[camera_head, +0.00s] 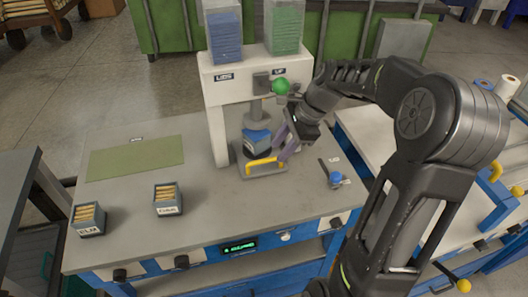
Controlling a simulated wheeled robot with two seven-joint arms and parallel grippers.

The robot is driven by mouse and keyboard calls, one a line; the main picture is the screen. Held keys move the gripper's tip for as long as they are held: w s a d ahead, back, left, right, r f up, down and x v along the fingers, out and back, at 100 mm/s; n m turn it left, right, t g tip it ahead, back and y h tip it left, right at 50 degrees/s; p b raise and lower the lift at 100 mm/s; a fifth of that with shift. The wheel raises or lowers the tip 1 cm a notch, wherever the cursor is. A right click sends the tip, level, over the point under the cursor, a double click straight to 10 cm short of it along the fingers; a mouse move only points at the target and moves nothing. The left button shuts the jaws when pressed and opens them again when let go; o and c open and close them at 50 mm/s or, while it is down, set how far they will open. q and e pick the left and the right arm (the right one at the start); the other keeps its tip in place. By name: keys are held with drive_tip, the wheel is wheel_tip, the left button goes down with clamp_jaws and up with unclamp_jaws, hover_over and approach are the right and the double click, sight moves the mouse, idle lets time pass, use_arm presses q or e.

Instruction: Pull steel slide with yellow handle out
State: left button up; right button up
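The yellow handle (262,167) is a bar at the front of the grey steel slide (243,172), at the foot of the white press-like machine (217,135) on the bench. A blue block (256,137) sits behind the handle, under the machine's grey ram. My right gripper (283,150), with purplish fingers, is at the right end of the handle, just above and behind it. Whether its fingers touch the handle, or are open or shut, I cannot tell. My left gripper is not in view.
A small blue-knobbed lever (335,178) stands right of the slide. Two labelled boxes, one (90,219) far left and one (168,199) nearer, and a green mat (137,158) are on the left. A green knob (281,87) is on the machine. The bench in front of the handle is clear.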

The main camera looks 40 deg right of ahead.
sight(264, 161)
drive_tip(key=w+a+f, duration=0.1)
drive_tip(key=w+a+f+p, duration=0.1)
drive_tip(key=w+a+f, duration=0.1)
drive_tip(key=shift+f, duration=0.25)
drive_tip(key=shift+w+a+f, duration=0.2)
drive_tip(key=shift+f, duration=0.35)
drive_tip(key=shift+c, duration=0.4)
clamp_jaws()
idle(0.5)
